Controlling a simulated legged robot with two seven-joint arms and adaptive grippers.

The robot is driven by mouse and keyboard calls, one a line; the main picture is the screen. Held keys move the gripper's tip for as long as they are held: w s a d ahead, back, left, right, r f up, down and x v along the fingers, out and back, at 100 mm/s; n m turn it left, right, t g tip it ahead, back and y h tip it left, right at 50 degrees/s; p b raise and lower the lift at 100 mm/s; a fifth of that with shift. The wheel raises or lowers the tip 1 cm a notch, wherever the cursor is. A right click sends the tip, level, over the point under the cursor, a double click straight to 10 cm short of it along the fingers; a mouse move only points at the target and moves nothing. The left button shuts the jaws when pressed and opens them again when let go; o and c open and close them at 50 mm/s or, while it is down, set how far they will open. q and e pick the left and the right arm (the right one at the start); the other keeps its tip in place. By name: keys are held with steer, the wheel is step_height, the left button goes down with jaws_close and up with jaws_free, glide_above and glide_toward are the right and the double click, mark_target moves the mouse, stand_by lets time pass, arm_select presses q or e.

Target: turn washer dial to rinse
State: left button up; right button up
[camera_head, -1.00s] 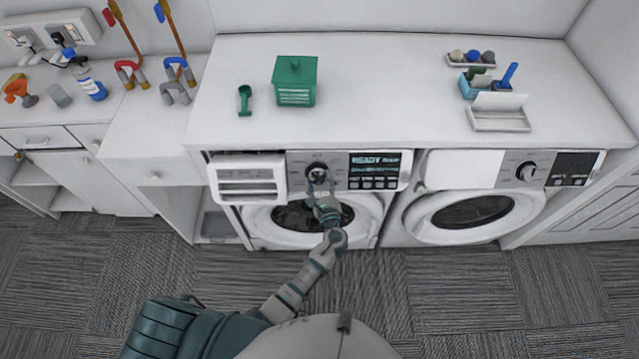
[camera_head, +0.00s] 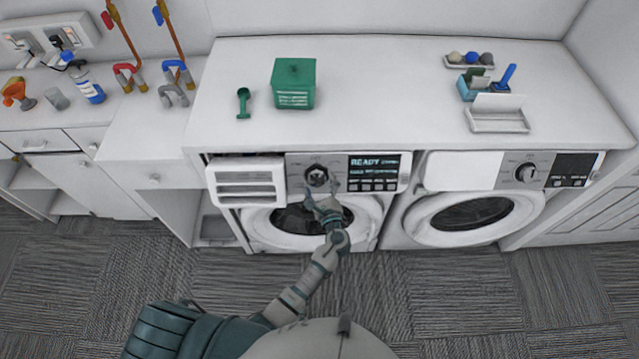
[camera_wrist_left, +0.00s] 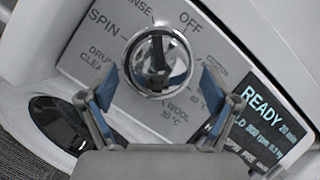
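The washer dial (camera_head: 317,176) is a round chrome knob on the left washer's control panel. In the left wrist view the dial (camera_wrist_left: 157,62) shows a dark grip bar across its middle. Around it are the labels OFF, SPIN, DRUM CLEAN, WOOL and a partly cut-off word ending "INSE" (camera_wrist_left: 133,8). Which label the dial points to, I cannot tell. My left gripper (camera_head: 321,192) is open just in front of and below the dial. In the wrist view its blue-padded fingers (camera_wrist_left: 158,80) are spread either side of the dial, apparently not touching it. My right gripper is not in view.
The washer's lit display (camera_head: 374,161) reads READY, right of the dial. A white detergent drawer (camera_head: 247,183) sticks out left of it. A second washer (camera_head: 470,200) stands to the right. A green box (camera_head: 294,84) and scoop (camera_head: 243,103) lie on the countertop (camera_head: 390,90).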

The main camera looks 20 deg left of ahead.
arm_select(q)
steer(key=v, duration=1.2)
steer(key=shift+f, duration=0.15)
